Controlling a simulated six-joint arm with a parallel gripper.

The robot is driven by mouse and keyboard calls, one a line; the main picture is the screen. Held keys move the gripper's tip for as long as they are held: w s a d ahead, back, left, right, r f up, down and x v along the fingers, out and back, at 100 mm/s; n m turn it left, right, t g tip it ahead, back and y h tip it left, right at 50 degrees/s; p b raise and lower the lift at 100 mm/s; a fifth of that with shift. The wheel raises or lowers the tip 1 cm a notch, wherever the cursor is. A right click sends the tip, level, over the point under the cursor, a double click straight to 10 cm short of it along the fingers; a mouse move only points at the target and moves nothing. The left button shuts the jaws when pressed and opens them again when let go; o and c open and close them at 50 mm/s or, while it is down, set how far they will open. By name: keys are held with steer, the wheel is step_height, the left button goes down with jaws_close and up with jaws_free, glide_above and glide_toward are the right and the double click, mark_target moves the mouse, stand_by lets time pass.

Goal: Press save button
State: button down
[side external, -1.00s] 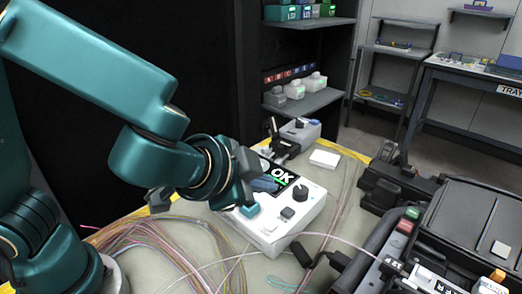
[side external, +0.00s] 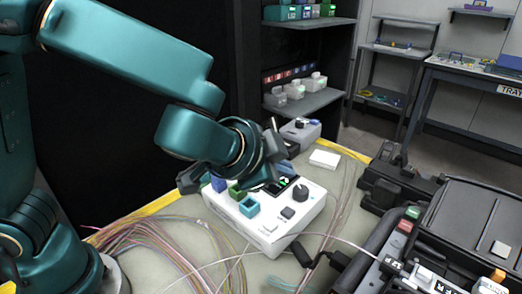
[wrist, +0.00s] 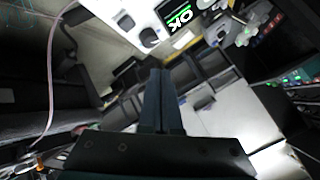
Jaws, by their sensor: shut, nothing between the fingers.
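A white device (side external: 268,232) with buttons, a black knob (side external: 300,190) and a screen sits on the table in the side view. Its blue button (side external: 219,184), green button (side external: 237,192), teal button (side external: 249,206) and small dark button (side external: 287,212) show there. I cannot read which one is save. The wrist view shows part of the device and its screen (wrist: 179,17), reading OK. My gripper's shut, empty fingers (wrist: 160,75) point past the device in that view. In the side view my gripper is above the device's back part, partly covering the screen; its fingertips are not clear.
Loose fibre cables (side external: 150,235) lie on the table at left and in front. A black case (side external: 465,215) and a splicing machine stand at right. A grey device (side external: 300,131) and a small white box (side external: 324,158) are behind. Shelves (side external: 310,103) stand farther back.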

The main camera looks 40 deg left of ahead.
steer(key=shift+w+f, duration=0.2)
steer(key=shift+f, duration=3.15)
steer(key=shift+f, duration=0.45)
steer(key=shift+f, duration=0.45)
steer(key=shift+r, duration=0.95)
steer(key=shift+s+r, duration=0.15)
steer(key=shift+r, duration=2.35)
